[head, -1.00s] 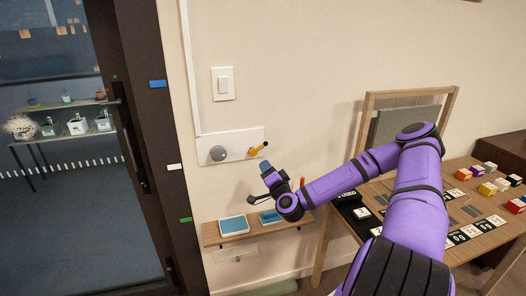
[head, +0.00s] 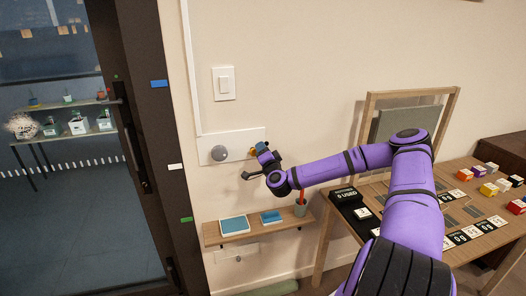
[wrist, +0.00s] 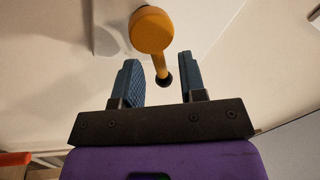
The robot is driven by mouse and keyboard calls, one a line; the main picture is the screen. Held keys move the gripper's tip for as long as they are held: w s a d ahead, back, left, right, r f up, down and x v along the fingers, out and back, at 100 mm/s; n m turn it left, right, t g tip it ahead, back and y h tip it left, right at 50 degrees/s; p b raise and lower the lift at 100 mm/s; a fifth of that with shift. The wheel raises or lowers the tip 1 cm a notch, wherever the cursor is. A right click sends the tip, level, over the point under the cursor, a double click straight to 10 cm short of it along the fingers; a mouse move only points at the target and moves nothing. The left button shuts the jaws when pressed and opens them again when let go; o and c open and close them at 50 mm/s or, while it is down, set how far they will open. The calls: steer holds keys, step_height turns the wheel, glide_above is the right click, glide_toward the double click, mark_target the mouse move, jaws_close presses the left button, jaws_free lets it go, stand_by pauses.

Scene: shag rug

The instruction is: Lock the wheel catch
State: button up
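A white plate (head: 236,139) on the wall carries a round grey knob (head: 219,153) at its left and an orange lever at its right. In the head view my gripper (head: 262,152) is at the plate's right end and hides most of the lever. In the wrist view the lever (wrist: 151,31) has a round orange hub and a short arm ending in a black tip (wrist: 164,80). My gripper is open, with blue fingers either side of the black tip. The fingers do not appear to touch it. Which part is the wheel catch cannot be told for certain.
A light switch (head: 224,84) is above the plate. Below is a wooden shelf (head: 256,234) with blue-topped items and a cup (head: 300,208) holding a red stick. A dark door frame (head: 160,130) stands left; a table (head: 460,205) with coloured blocks stands right.

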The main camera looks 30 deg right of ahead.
steer(key=shift+w, duration=0.15)
steer(key=shift+c, duration=0.2)
jaws_close()
steer(key=shift+d+f+m+h, duration=0.1)
steer(key=shift+f+m+h, duration=0.15)
steer(key=shift+m, duration=0.5)
steer(key=shift+d+f+m+h, duration=0.1)
steer(key=shift+m+h, duration=0.15)
steer(key=shift+m, duration=0.5)
steer(key=shift+o, duration=0.2)
jaws_free()
steer(key=v, duration=1.1)
steer(key=shift+r, duration=0.15)
